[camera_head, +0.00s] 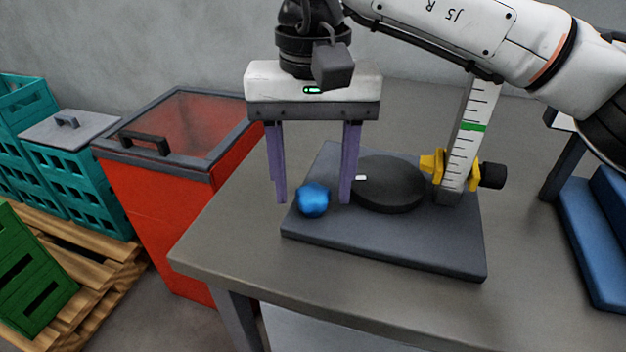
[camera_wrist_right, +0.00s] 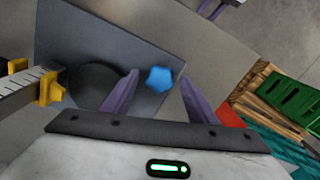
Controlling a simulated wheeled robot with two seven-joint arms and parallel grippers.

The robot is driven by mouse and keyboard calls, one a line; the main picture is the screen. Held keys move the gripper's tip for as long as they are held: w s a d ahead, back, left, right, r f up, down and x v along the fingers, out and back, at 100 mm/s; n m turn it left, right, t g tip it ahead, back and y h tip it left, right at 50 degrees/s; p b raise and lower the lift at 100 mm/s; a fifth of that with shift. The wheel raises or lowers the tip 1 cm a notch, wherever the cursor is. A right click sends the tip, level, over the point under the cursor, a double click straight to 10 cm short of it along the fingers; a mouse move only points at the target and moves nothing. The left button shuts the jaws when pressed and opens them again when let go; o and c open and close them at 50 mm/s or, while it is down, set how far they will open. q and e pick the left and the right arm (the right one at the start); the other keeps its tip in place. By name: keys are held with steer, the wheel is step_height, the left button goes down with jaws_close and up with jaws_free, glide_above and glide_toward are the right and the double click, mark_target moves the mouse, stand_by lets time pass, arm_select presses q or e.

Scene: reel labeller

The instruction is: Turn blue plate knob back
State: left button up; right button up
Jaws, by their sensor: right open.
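The blue knob (camera_head: 313,199) is a faceted, rounded piece at the left front of a dark grey base plate (camera_head: 385,245). A flat black round plate (camera_head: 390,184) lies to its right on the same base, with a small white mark near its left edge. My right gripper (camera_head: 311,202) is open and points down, its purple fingers on either side of the knob in the head view. In the right wrist view the knob (camera_wrist_right: 158,78) shows between the spread fingertips, and the gap to each finger is visible.
An upright white scale post (camera_head: 470,130) with a green mark and a yellow clamp (camera_head: 432,166) stands right of the round plate. A blue stand (camera_head: 590,230) is at the right. A red bin (camera_head: 165,200) and teal crates (camera_head: 80,170) stand left of the table.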

steer(key=c, duration=1.1)
steer(key=shift+o, duration=0.2)
